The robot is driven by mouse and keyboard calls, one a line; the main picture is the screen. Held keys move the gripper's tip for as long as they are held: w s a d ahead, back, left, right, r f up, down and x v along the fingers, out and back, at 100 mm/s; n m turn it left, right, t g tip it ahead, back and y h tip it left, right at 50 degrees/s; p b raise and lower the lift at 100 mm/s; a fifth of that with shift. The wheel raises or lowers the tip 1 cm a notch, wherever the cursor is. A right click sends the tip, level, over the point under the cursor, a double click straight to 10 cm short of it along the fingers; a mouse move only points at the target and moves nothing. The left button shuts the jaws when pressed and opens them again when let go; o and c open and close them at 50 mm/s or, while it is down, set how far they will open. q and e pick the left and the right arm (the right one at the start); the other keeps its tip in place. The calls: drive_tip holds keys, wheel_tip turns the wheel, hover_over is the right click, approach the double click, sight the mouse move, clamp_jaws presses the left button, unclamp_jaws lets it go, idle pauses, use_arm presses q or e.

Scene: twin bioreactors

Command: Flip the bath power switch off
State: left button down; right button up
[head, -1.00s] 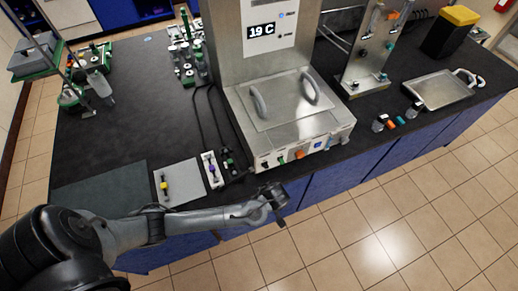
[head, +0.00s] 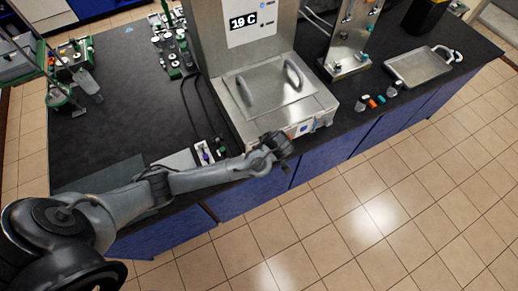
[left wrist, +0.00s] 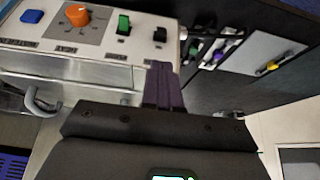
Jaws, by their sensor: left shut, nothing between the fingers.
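The steel bath (head: 268,88) stands on the bench with a display reading 19 C behind it. Its front panel shows in the left wrist view with a green rocker switch (left wrist: 123,24), a black switch (left wrist: 160,35), an orange knob (left wrist: 77,15) and a blue button (left wrist: 32,16). The panel labels are too small to read, so I cannot tell which switch is the bath power. My left gripper (head: 280,146) is shut and empty in front of the panel. Its fingertips (left wrist: 160,68) appear just off the panel's edge near the black switch; contact is unclear. My right gripper is not in view.
A small white strip with coloured parts (head: 204,153) and a grey plate (head: 176,160) lie left of the bath. Dark cables (head: 190,105) run beside it. A steel tray (head: 420,65) and small bottles lie to the right. Open floor lies in front.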

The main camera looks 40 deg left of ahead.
use_arm(q)
drive_tip(key=x, duration=1)
drive_tip(key=shift+p, duration=0.35)
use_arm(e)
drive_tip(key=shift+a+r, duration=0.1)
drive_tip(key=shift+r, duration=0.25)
